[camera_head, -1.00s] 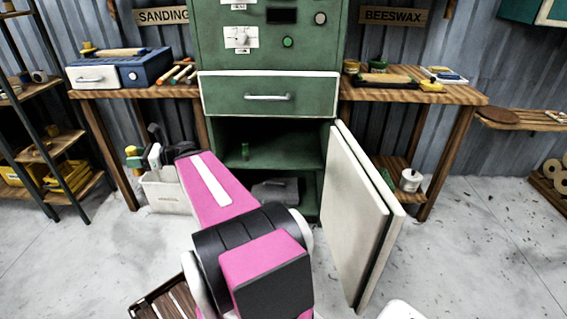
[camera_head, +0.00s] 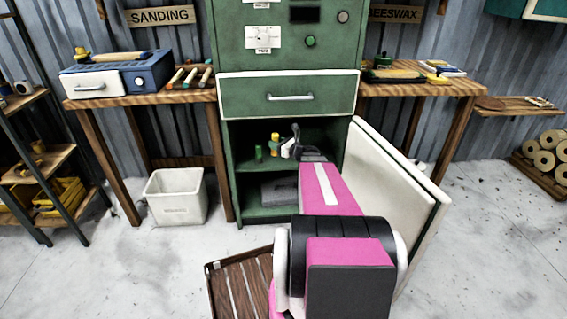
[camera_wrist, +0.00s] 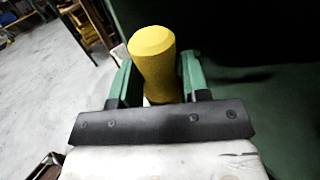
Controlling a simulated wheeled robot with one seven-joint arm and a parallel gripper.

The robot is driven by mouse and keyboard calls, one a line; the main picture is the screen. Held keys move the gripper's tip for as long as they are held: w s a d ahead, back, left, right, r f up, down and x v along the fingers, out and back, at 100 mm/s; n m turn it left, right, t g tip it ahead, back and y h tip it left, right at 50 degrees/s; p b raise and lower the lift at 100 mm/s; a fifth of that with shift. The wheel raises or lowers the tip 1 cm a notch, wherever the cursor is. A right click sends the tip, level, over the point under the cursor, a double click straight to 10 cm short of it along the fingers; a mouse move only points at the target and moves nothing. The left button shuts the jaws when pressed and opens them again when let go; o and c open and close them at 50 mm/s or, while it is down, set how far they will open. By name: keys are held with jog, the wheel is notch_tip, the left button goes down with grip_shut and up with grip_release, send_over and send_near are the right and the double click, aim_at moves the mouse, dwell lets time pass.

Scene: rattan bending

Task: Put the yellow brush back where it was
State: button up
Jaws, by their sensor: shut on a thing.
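The yellow brush (camera_wrist: 152,62) is between the two green fingers of my gripper (camera_wrist: 152,82) in the wrist view, its rounded yellow end showing. The rest of it is hidden behind the gripper body. In the head view my gripper (camera_head: 287,149) is in front of the open green cabinet (camera_head: 230,185), at about the height of its inner shelf. A small yellow part of the brush (camera_head: 275,137) shows there. I cannot tell how far inside the opening it is.
The open pale door (camera_head: 380,195) is close on the right. A white bin (camera_head: 176,197) stands on the floor at left. A dark slatted wooden thing (camera_head: 240,285) lies below.

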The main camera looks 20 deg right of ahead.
jog(key=shift+m+t+h, duration=0.4)
jog(key=shift+m+h, duration=0.1)
jog(key=shift+h, duration=0.2)
jog(key=shift+w+d+f, duration=1.2)
jog(key=shift+w+f, duration=0.9)
jog(key=shift+f, duration=0.35)
jog(key=shift+w+d+f, duration=1.2)
jog(key=shift+w+f, duration=0.95)
jog(key=shift+f, duration=0.25)
jog(key=shift+w+d+f, duration=1.2)
jog(key=shift+w+f, duration=0.9)
jog(key=shift+f, duration=0.35)
jog(key=shift+f, duration=0.1)
jog(key=o, duration=0.9)
